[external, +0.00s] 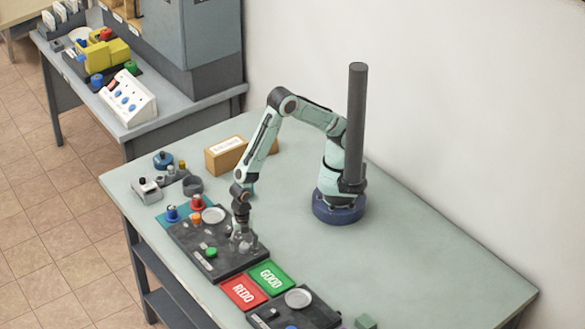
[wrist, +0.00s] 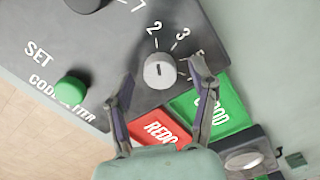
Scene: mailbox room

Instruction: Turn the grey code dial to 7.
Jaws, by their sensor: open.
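The grey code dial (wrist: 160,71) is a pale round knob on a dark panel (wrist: 120,50), with a short dark mark on its face. In the wrist view, "2" and "3" are printed beside it, and a partly cut numeral like a 7 or 1 is at the top edge. My gripper (wrist: 161,77) is open, pointing down, with one finger on each side of the dial in the picture; I cannot tell whether they touch it. In the external view my gripper (external: 242,240) is over the panel's right part and hides the dial.
A green button (wrist: 72,91) marked SET sits left of the dial. Red REDO (external: 244,292) and green GOOD (external: 270,277) plates lie beside the panel. Orange (external: 196,218) and red (external: 198,203) knobs stand at its far side.

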